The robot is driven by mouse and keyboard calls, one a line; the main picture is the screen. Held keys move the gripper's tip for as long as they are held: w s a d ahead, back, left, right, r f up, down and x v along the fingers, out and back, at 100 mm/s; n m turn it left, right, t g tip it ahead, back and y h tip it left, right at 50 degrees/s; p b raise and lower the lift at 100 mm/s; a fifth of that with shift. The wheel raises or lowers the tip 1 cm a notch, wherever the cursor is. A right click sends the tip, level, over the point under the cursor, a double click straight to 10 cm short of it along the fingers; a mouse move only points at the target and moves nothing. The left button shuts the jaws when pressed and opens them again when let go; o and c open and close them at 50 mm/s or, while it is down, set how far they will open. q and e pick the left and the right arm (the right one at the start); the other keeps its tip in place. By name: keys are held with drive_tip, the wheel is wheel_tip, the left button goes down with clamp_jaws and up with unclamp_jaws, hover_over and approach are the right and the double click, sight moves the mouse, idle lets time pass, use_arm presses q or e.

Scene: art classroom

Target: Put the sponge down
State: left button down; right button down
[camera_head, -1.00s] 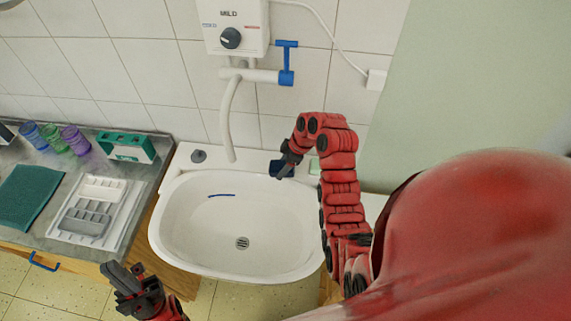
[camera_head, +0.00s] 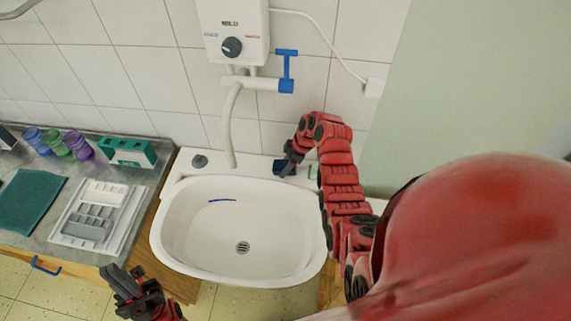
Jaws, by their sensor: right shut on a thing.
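The dark blue sponge (camera_head: 285,168) is at the back right ledge of the white sink (camera_head: 180,232). It looks flat on or just over the ledge; I cannot tell whether it touches. My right gripper (camera_head: 287,170) is shut on it from above and hides part of it. My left gripper (camera_head: 124,271) is low at the left, in front of the sink and empty, with its fingers apart.
A pale green piece (camera_head: 313,172) lies on the ledge just right of the sponge. The faucet spout (camera_head: 229,130) hangs over the sink's back. The counter at left holds a cutlery tray (camera_head: 72,233), a teal mat (camera_head: 30,203), jars (camera_head: 77,145) and a green box (camera_head: 127,152).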

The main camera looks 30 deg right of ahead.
drive_tip(key=shift+f, duration=0.15)
drive_tip(key=c, duration=0.6)
unclamp_jaws()
drive_tip(key=shift+b, duration=0.3)
drive_tip(key=o, duration=0.5)
drive_tip(key=shift+c, duration=0.2)
